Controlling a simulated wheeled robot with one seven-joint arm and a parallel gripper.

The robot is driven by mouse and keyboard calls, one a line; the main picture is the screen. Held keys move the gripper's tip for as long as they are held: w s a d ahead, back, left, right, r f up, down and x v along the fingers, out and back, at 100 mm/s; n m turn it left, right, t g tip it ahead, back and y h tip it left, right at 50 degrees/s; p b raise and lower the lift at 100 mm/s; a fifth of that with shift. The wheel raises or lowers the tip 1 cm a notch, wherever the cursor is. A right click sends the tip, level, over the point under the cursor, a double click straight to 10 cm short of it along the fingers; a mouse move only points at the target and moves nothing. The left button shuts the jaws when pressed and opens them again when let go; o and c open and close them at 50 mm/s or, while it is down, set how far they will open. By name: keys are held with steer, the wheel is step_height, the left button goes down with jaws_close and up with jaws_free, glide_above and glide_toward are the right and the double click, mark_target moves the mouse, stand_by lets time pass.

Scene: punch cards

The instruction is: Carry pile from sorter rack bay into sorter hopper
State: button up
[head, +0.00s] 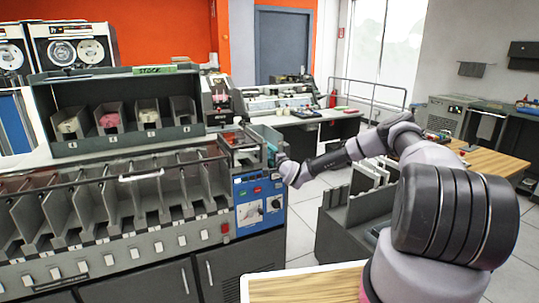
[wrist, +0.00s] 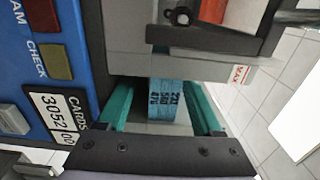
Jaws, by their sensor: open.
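My gripper (wrist: 160,92) is open, with one teal finger on each side of a blue card pile (wrist: 165,100) with dark printed numbers. Narrow gaps seem to show beside the pile; I cannot tell whether either finger touches it. The pile sits in the sorter hopper (wrist: 200,66), partly hidden behind a dark bar, beside a red MAX mark. In the head view my gripper (head: 273,152) is at the hopper (head: 240,142) on the sorter's right end. The pile cannot be made out clearly there.
The sorter's row of grey pockets (head: 118,192) runs left of the hopper. A STOCK rack (head: 125,110) with several card bins stands above it. A blue panel (head: 262,208) with buttons is below the hopper. A grey cart (head: 350,215) stands right, under my arm.

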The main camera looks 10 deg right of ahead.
steer(key=shift+f, duration=0.35)
steer(key=shift+r, duration=0.2)
steer(key=shift+r, duration=0.2)
stand_by(0.3)
steer(key=v, duration=0.9)
steer(key=shift+s, duration=0.25)
steer(key=shift+r, duration=0.15)
stand_by(0.4)
